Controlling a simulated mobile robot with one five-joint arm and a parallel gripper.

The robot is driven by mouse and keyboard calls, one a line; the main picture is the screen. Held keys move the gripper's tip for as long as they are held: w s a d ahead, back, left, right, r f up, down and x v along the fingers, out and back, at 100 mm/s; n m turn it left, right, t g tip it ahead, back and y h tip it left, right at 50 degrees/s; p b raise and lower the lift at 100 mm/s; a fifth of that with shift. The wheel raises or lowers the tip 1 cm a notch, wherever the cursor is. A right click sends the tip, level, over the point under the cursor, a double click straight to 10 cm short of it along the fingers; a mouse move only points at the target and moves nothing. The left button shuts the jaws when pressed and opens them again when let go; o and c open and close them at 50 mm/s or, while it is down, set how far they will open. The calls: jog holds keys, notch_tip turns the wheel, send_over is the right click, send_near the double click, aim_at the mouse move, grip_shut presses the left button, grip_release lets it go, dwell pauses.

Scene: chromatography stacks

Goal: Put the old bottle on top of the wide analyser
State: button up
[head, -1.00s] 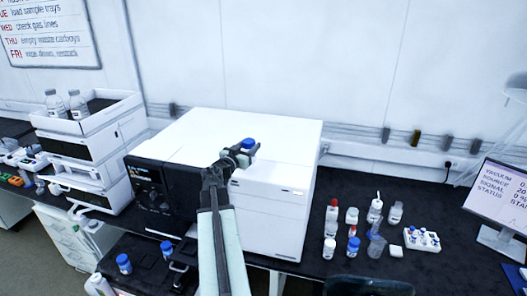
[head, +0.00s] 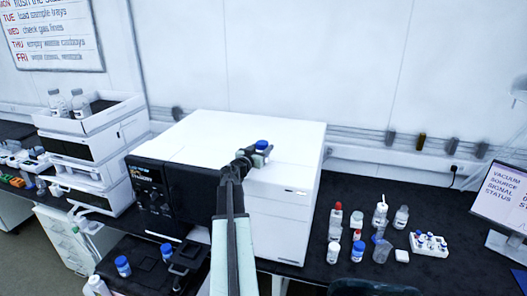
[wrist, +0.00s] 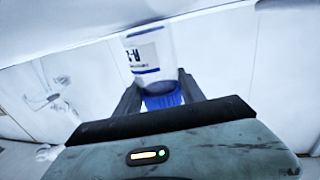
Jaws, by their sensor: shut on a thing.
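The wide analyser (head: 285,214) is the big white box with a black front panel at the centre of the head view. My gripper (head: 256,154) is over its top, towards the front right. It is shut on a bottle with a blue cap (head: 262,145); the arm and fingers hide most of the bottle's body in the head view. In the wrist view the bottle (wrist: 150,55) shows a white label with dark print and a blue band, its cap between the fingers (wrist: 162,98). Its base is close to a white surface; I cannot tell whether they touch.
A stack of white modules (head: 92,150) with clear bottles in its top tray stands to the left. Several small bottles, a vial rack (head: 428,243) and a monitor (head: 500,195) stand on the dark bench to the right. Two blue-capped bottles (head: 123,266) stand low at front left.

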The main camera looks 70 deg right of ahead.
jog(key=shift+f, duration=0.15)
jog(key=o, duration=1.5)
jog(key=shift+c, duration=0.2)
jog(key=shift+a+r, duration=0.1)
jog(key=shift+r, duration=0.2)
jog(key=a, duration=0.4)
jog(key=w+a, duration=0.1)
jog(key=a, duration=0.6)
jog(key=shift+w+a+f, duration=0.15)
jog(key=shift+w+a, duration=0.15)
jog(key=shift+a, duration=0.1)
